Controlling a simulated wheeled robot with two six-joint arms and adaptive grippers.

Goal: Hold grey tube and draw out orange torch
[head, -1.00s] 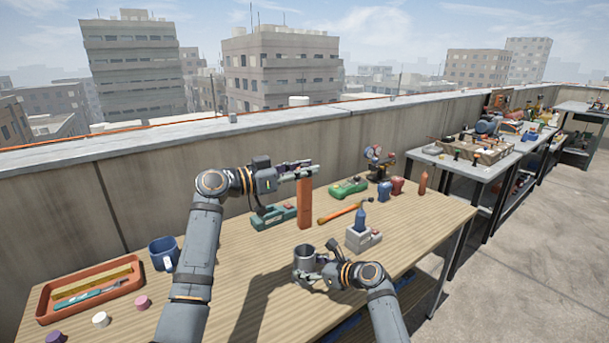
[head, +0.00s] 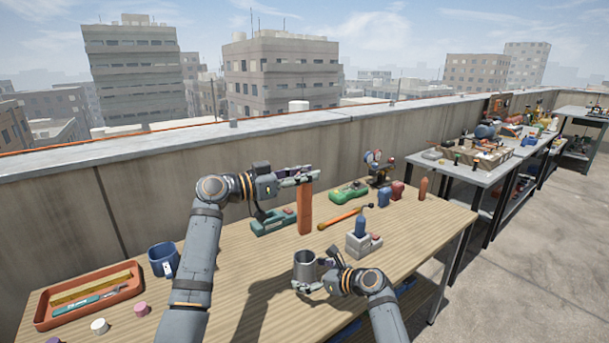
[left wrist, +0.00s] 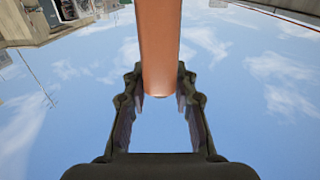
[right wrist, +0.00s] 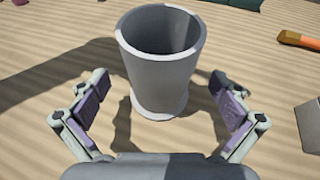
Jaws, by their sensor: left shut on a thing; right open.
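The orange torch (head: 305,212) hangs upright from my left gripper (head: 308,178), which is shut on its upper end. In the left wrist view the torch (left wrist: 160,45) runs between the fingers (left wrist: 160,92). The grey tube (head: 303,268) stands upright on the table, nearer me than the torch and clear of it. My right gripper (head: 314,279) is open at the tube's near side. In the right wrist view the tube (right wrist: 160,70) looks hollow, its mouth open. The right fingers (right wrist: 160,100) flank the tube with gaps on both sides.
A grey block with a blue-topped item (head: 358,243) stands right of the tube. An orange-handled tool (head: 340,218) and a green case (head: 272,222) lie behind. A blue mug (head: 162,260) and an orange tray (head: 125,297) are at left. The table's middle front is bare.

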